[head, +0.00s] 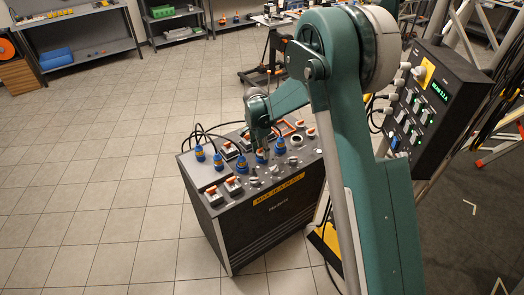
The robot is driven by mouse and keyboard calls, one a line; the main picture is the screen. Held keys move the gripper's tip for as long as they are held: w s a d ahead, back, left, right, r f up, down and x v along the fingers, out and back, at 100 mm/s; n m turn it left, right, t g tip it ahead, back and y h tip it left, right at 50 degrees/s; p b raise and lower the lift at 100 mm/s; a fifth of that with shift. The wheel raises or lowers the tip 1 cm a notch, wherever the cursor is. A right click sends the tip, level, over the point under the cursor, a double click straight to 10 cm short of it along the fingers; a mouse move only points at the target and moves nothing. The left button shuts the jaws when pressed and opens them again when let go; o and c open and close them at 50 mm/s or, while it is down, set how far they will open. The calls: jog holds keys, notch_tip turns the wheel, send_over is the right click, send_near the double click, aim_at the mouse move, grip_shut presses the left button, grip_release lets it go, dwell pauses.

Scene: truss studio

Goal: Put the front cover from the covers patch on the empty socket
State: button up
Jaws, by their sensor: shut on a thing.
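My gripper (264,146) points down over the middle of the top panel of a black box (255,212). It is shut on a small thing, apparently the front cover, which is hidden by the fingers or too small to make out. A blue connector with a yellow ring (262,157) stands right below or beside the fingertips; I cannot tell whether they touch. An orange-outlined patch (287,128), perhaps the covers patch, lies just behind and right of my gripper. Round metal sockets (295,140) sit to its right. I cannot tell which socket is the empty one.
Other blue connectors (200,153) and orange-topped switches (233,184) stand up from the panel around my gripper. Black cables (205,133) loop behind the box. A control panel (430,97) stands at right. The tiled floor (90,200) at left is clear.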

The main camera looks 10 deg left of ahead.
jog(key=shift+f, duration=0.15)
jog(key=o, duration=0.8)
jog(key=o, duration=0.6)
jog(key=shift+r+p, duration=1.35)
jog(key=shift+r, duration=3.15)
